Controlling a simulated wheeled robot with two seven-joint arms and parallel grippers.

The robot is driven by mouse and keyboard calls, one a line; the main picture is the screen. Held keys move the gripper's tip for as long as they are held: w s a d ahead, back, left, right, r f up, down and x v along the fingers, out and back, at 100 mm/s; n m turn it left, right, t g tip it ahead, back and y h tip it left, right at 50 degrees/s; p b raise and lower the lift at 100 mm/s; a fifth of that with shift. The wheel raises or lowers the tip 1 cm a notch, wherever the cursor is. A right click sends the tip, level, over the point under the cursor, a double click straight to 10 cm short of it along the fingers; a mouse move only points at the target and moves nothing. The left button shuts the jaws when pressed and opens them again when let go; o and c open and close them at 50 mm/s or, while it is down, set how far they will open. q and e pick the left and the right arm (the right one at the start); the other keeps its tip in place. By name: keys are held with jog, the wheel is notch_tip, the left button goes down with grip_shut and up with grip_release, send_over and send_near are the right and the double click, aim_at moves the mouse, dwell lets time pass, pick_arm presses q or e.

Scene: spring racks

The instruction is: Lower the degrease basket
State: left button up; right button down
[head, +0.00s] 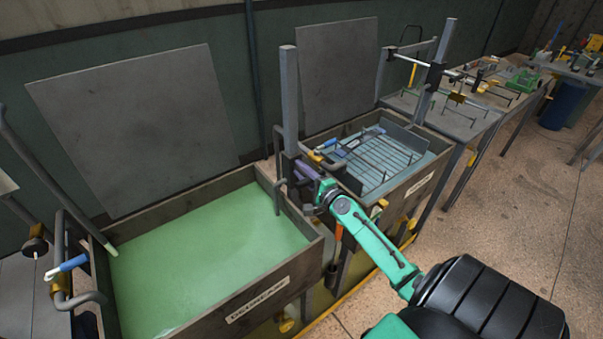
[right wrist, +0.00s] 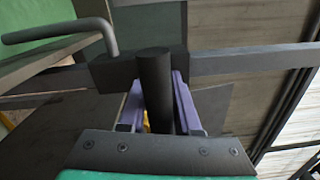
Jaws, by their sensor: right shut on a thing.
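The degrease tank (head: 232,309), a brown box labelled DEGREASE and filled with green liquid (head: 190,260), is at the left in the head view. I see no basket above its liquid. My right gripper (head: 302,170), with purple fingers, is at the grey upright post (head: 290,100) at the tank's back right corner. In the right wrist view the gripper (right wrist: 160,105) is shut on a dark round handle (right wrist: 154,85), which stands between the two fingers. My left gripper is not in view.
To the right, a second tank (head: 419,185) holds blue liquid and a wire basket (head: 375,160). A blue-handled lever (head: 72,263) is at the degrease tank's left. Grey panels (head: 135,125) stand behind. Tables with tools are at the far right; open floor lies right of the tanks.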

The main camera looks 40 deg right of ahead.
jog(key=f, duration=0.1)
jog(key=f+b, duration=0.1)
jog(key=f, duration=0.1)
jog(key=shift+s+a+f, duration=0.15)
jog(key=shift+a+f, duration=0.05)
jog(key=shift+f, duration=0.1)
jog(key=c, duration=0.7)
grip_release()
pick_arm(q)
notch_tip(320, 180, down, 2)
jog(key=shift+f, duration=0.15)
pick_arm(e)
jog(key=shift+o, duration=0.2)
jog(key=shift+d, duration=0.1)
jog(key=shift+r, duration=0.15)
pick_arm(q)
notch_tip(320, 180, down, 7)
jog(key=b, duration=0.6)
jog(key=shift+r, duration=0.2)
pick_arm(e)
jog(key=s, duration=1.4)
jog(key=shift+s, duration=0.2)
